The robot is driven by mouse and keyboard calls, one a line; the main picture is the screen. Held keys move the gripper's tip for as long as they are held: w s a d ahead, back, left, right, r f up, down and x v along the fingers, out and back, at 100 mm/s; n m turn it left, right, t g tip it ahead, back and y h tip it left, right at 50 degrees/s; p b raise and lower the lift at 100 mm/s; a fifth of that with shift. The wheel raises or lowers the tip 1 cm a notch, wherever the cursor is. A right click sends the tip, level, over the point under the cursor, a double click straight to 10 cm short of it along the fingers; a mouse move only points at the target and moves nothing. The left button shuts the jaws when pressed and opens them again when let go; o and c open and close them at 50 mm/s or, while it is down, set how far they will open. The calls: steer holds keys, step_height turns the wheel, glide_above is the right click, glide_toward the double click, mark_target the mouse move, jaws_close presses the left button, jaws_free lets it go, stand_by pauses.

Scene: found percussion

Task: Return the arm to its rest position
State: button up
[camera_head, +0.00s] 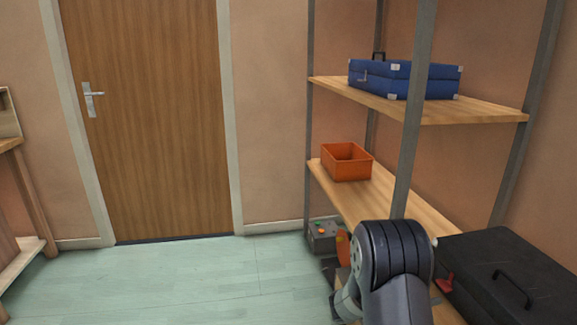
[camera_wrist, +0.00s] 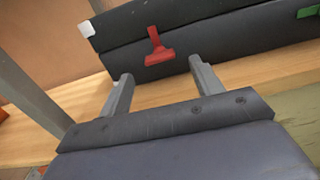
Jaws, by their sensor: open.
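My arm shows at the lower right in the head view, bent in front of the shelf rack. My gripper (camera_wrist: 160,70) shows in the wrist view with its two grey fingers apart and nothing between them. The fingers point toward a black case (camera_wrist: 225,45) with a red latch (camera_wrist: 157,50). The case rests on a wooden shelf (camera_wrist: 150,95). In the head view the black case (camera_head: 495,272) lies to the right of my arm. My gripper's fingers cannot be made out in the head view.
The metal rack holds a blue case (camera_head: 405,78) on its upper shelf and an orange bin (camera_head: 346,162) on its middle shelf. A rack post (camera_head: 415,110) stands close behind my arm. A grey box with coloured buttons (camera_head: 322,236) sits low beside it. The floor (camera_head: 190,280) at left is clear.

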mark_target(440, 286)
steer(key=d, duration=0.5)
steer(key=shift+w, duration=0.3)
steer(key=shift+r+p, duration=0.15)
steer(key=shift+p, duration=0.2)
steer(key=shift+n+p, duration=0.3)
steer(key=shift+n, duration=0.3)
steer(key=shift+f+b, duration=0.25)
steer(key=shift+b, duration=0.2)
